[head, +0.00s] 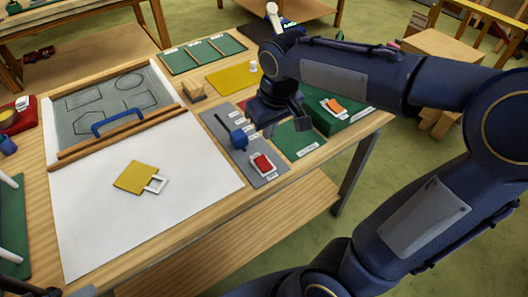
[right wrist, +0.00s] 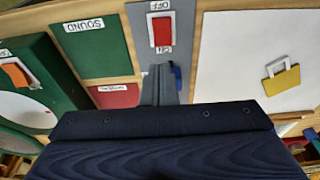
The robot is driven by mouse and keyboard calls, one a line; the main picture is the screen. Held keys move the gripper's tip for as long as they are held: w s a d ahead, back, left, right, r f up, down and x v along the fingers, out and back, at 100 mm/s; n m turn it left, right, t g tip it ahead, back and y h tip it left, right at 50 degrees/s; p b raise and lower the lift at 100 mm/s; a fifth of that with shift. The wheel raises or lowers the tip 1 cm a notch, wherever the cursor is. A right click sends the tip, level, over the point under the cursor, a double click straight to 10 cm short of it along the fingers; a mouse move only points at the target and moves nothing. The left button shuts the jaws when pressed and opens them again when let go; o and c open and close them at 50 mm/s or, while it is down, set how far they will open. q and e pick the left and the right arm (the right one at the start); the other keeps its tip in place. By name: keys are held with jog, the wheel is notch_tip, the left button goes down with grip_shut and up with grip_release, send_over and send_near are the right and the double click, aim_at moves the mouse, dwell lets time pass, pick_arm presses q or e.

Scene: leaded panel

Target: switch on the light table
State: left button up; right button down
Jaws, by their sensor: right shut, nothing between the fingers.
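A red rocker switch (head: 262,163) in a white frame sits on a grey plate (head: 222,125) on the bench. In the right wrist view the red rocker (right wrist: 162,31) has an OFF label at its upper end and a smaller label at its lower end. A large white panel (head: 100,225) lies left of the plate, looking plain white and not visibly glowing. My right gripper (head: 270,130) is shut and empty, above the grey plate and beyond the red switch, apart from it. Its fingers show in the right wrist view (right wrist: 161,85). My left gripper is not in view.
A blue lever (head: 238,138) stands on the grey plate near the red switch. A green box (head: 345,120) with an orange switch (head: 333,106) is to the right. A yellow piece with a white loop (head: 135,177) lies on the white panel. A blue handle (head: 118,121) is behind it.

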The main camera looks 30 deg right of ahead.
aim_at(263, 159)
jog(key=f, duration=0.3)
jog(key=w+f, duration=0.1)
jog(key=f, duration=0.3)
jog(key=w+f, duration=0.1)
jog(key=f, duration=0.2)
jog(key=shift+f, duration=0.35)
